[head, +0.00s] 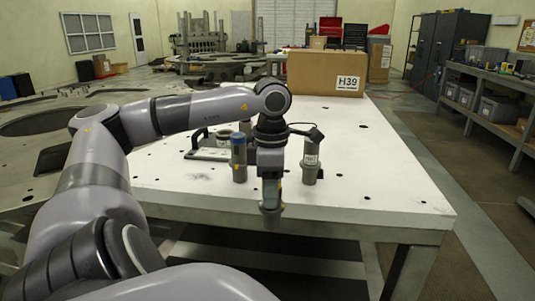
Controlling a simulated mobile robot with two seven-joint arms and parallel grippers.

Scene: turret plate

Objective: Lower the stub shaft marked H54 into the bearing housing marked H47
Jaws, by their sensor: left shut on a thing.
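My left gripper (271,190) points down at the front edge of the white table. It is shut on a grey cylindrical piece (270,208), whose lower end shows below the fingers. No marking on this piece can be read, so I cannot tell if it is the stub shaft H54. A grey cylinder with a blue band (238,160) stands upright just left of the gripper. A grey cylinder with a small white label (310,165) stands to the right; its label is too small to read. I cannot tell which thing is the bearing housing H47. My right gripper is out of view.
A cardboard box marked H39 (312,72) stands at the table's back. The table's right side is mostly clear, with small holes. Shelves (490,110) stand far right.

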